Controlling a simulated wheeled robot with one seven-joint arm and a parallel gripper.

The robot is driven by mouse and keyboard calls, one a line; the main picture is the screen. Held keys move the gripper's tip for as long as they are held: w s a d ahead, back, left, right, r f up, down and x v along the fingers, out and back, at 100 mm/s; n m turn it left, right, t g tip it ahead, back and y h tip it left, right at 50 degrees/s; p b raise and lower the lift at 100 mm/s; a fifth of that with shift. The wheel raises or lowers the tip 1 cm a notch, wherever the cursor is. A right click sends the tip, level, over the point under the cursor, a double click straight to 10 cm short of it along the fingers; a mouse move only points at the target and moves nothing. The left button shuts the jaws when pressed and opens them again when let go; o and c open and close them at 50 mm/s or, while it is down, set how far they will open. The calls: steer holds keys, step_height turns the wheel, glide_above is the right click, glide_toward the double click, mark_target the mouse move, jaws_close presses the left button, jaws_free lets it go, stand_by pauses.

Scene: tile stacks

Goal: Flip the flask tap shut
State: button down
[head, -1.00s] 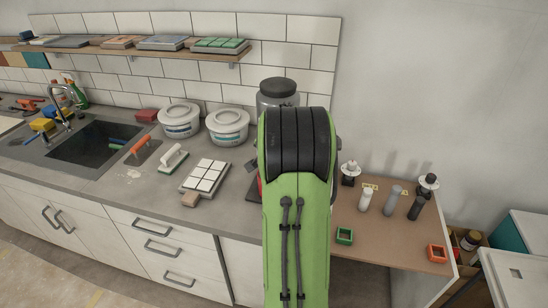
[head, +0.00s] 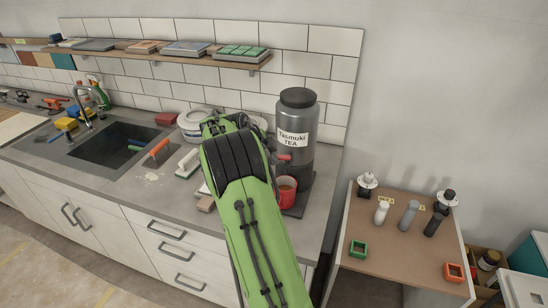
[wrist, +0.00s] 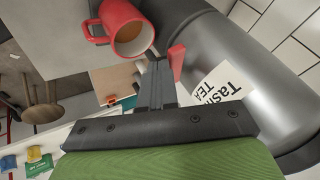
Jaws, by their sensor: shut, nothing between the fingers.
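The flask (head: 297,118) is a tall dark grey cylinder with a black lid and a white "Tasmuki TEA" label, upright on the counter's right end. It also fills the right of the wrist view (wrist: 240,52). Its red tap lever (head: 284,157) sticks out from the flask's front left; in the wrist view the lever (wrist: 178,62) is just right of my fingertips. A red mug (head: 287,197) of brown liquid stands below the tap. My gripper (wrist: 157,66) is shut and empty, beside the lever; contact is unclear. In the head view my arm mostly hides the gripper.
The tiled wall (head: 335,85) is close behind the flask. A lower brown table (head: 395,255) with bottles stands right.

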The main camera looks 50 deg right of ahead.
steer(key=shift+s+d+b, duration=0.35)
steer(key=shift+d+b, duration=0.05)
steer(key=shift+d, duration=0.3)
steer(key=shift+f, duration=0.1)
